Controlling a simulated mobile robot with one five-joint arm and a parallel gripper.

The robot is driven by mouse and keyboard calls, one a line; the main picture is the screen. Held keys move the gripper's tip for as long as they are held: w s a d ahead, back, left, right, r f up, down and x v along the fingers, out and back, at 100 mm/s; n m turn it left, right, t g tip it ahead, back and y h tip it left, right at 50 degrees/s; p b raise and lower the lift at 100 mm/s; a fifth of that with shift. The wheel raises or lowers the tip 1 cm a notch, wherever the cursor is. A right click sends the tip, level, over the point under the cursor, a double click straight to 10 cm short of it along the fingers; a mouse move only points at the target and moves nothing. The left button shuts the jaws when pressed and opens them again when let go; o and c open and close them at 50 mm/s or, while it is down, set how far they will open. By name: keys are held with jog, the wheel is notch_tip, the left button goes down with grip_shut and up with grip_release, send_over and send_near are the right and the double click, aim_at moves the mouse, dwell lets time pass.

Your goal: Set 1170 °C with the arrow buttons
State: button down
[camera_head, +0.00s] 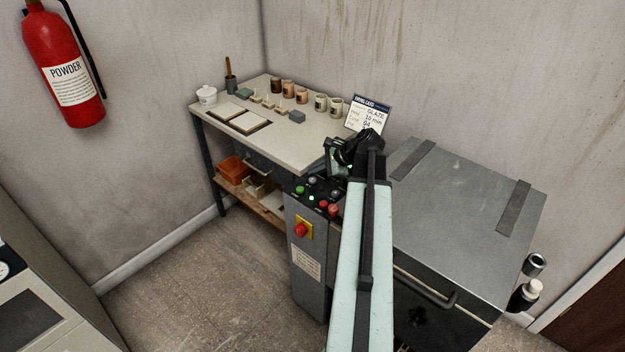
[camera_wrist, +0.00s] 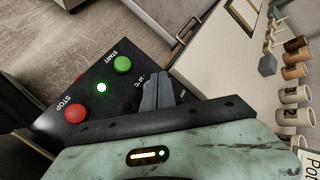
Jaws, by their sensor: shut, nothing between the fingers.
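The black control panel (camera_head: 316,196) tops a grey pedestal beside the kiln. In the wrist view the panel (camera_wrist: 92,98) shows a green START button (camera_wrist: 123,64), a red STOP button (camera_wrist: 74,113) and a lit green lamp (camera_wrist: 101,87). My gripper (camera_wrist: 158,77) is shut and empty, over the panel's right part. A "°C" label and a "-10" label show just left of its fingertips. In the head view my gripper (camera_head: 332,172) is above the panel's back end. The arrow buttons and temperature display cannot be made out; my gripper and arm cover part of the panel.
The grey kiln (camera_head: 465,190) stands right of the pedestal. A red knob on a yellow plate (camera_head: 301,230) is on the pedestal's front. A worktable (camera_head: 285,150) behind holds cups and tiles. A firing card (camera_head: 368,114) stands behind my wrist.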

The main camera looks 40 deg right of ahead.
aim_at(315, 180)
jog(key=shift+f, duration=0.1)
dwell(0.3)
jog(key=shift+f+b, duration=0.3)
jog(key=shift+b, duration=0.1)
jog(key=shift+f+b, duration=0.5)
dwell(0.5)
jog(key=shift+r, duration=0.1)
jog(key=shift+r+p, duration=0.85)
jog(key=shift+p, duration=0.1)
notch_tip(315, 180, up, 5)
jog(key=p, duration=0.5)
jog(key=shift+r, duration=0.1)
